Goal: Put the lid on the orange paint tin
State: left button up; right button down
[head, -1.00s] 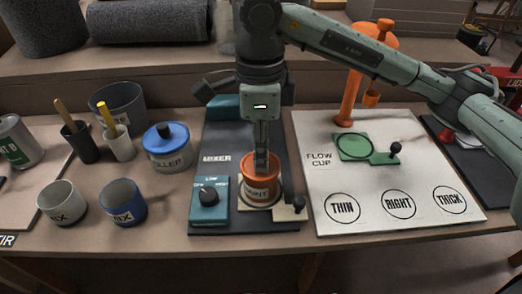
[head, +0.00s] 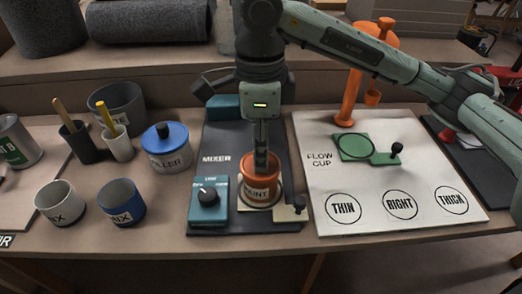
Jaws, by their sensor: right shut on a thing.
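The orange paint tin (head: 258,194) stands upright on the mixer. Its label faces front. My right gripper (head: 262,165) points straight down at the top of the tin. It is shut on what appears to be the tin's orange lid (head: 247,164). The fingers hide the middle of the lid, and I cannot tell whether it is fully seated. No other loose lid shows. My left gripper is out of view.
A teal dial box (head: 208,203) is left of the tin, and a small black knob (head: 299,202) is right of it. A blue-lidded filler tin (head: 167,150) and mixing cups stand further left. The flow-cup board (head: 320,180) lies right. My right arm spans above it.

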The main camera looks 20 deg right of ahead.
jog(key=c, duration=1.3)
grip_release()
jog(key=shift+o, duration=0.7)
jog(key=o, duration=0.3)
jog(key=shift+o, duration=0.2)
jog(key=shift+r, duration=0.1)
jog(key=shift+r+p, duration=1.9)
jog(key=shift+r, duration=1.55)
